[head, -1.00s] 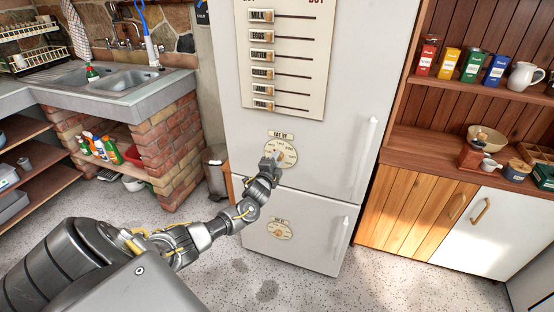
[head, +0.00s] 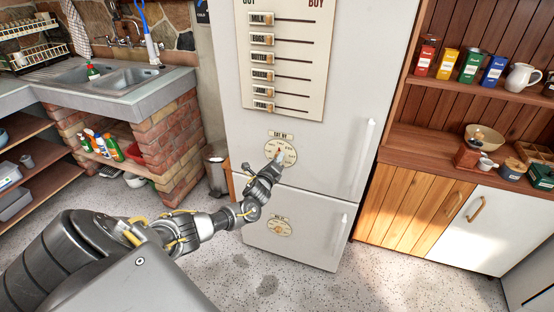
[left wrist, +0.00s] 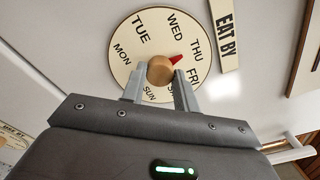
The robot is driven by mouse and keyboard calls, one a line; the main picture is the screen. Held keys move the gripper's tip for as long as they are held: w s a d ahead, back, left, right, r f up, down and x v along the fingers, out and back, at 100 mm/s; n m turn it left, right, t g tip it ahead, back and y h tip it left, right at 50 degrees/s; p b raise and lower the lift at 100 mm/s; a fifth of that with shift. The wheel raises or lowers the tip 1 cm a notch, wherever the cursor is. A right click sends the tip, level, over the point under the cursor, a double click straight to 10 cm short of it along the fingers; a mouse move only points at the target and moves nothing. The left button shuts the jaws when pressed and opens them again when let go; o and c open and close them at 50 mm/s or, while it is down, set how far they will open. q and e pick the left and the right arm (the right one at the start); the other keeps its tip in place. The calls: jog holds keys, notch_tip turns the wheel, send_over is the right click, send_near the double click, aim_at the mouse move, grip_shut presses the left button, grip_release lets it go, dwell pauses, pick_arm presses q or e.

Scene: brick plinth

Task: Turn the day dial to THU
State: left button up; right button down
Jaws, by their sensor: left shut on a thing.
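The EAT BY day dial (head: 288,158) is a round cream disc on the upper door of the white fridge, partly covered by my gripper in the head view. In the left wrist view the dial (left wrist: 122,68) shows day names around a round wooden knob (left wrist: 159,69) with a red pointer (left wrist: 175,60). The pointer aims at the right side, by THU and FRI; it looks nearer THU, but the exact alignment is hard to tell. My left gripper (left wrist: 160,84) is shut on the knob, one finger on each side. The left gripper (head: 277,160) also shows in the head view. My right gripper is out of view.
A second dial (head: 279,228) is on the lower fridge door. A board with sliders (head: 284,60) hangs above the day dial. The upper door handle (head: 365,145) stands out on the right. A bin (head: 216,170) is left of the fridge; a wooden cabinet (head: 415,205) is right.

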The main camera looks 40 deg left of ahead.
pick_arm(q)
jog(key=shift+m, duration=0.7)
jog(key=o, duration=1)
jog(key=v, duration=1)
jog(key=shift+s+d, duration=0.2)
jog(key=shift+s, duration=0.15)
